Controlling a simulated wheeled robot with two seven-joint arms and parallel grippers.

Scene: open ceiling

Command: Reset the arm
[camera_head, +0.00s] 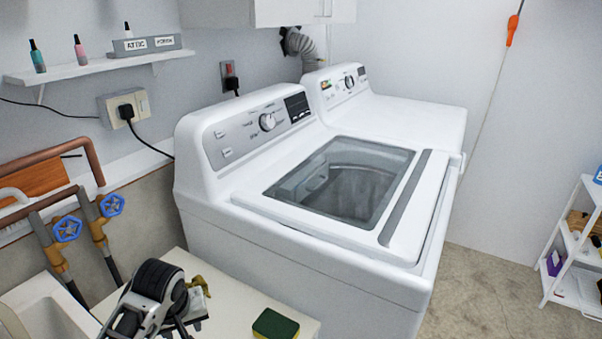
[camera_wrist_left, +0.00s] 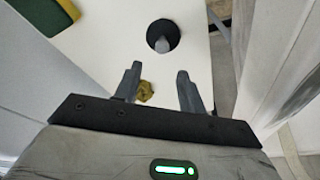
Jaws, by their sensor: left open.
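My left arm comes in at the bottom left of the head view, over the white counter (camera_head: 235,305). My left gripper shows in the left wrist view (camera_wrist_left: 158,73), with two grey fingers spread apart and nothing between them. Below it on the counter are a mustard-yellow lump (camera_wrist_left: 147,91) and a round black object with a grey knob (camera_wrist_left: 163,36). The yellow lump shows beside my arm in the head view (camera_head: 198,285). The arm hides the fingertips there. My right gripper is in neither view.
A green and yellow sponge (camera_head: 275,325) lies on the counter's front right. A white washing machine (camera_head: 300,265) stands right of the counter. A white sink (camera_head: 45,315) and pipes with blue valves (camera_head: 68,229) are at left. A white shelf rack (camera_head: 567,270) stands far right.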

